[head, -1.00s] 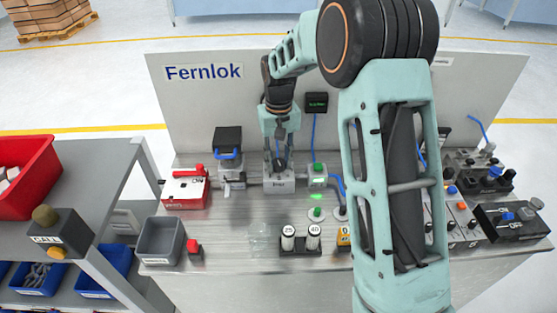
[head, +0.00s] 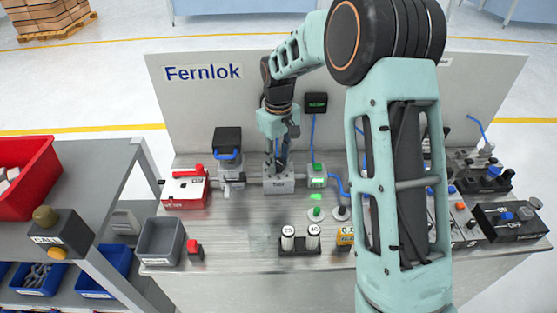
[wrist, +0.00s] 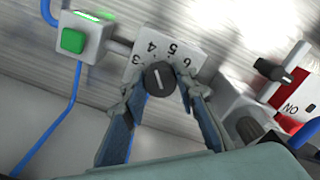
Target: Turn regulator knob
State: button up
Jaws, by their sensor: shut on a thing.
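The regulator knob (wrist: 159,77) is a dark round knob with a white pointer line, seen in the wrist view on top of a pale block with a printed number dial (wrist: 180,52). The visible digits are 3, 4, 5 and 6, and the line points between 4 and 5. In the head view the regulator block (head: 279,181) stands near the back panel. My gripper (wrist: 165,84) reaches down over it, with its two fingers shut on the knob's sides. My gripper (head: 277,158) hides the knob in the head view.
A block with a green button (wrist: 72,40) adjoins the regulator on one side. A red and white ON box (head: 185,188) and a small valve (head: 231,178) stand to its left. Two white cylinders (head: 300,238) sit in front. Blue hoses run close by.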

aim_at(279, 162)
jog(key=o, duration=1.1)
jog(key=shift+o, duration=0.2)
notch_tip(279, 162, up, 12)
jog(key=shift+r, duration=0.15)
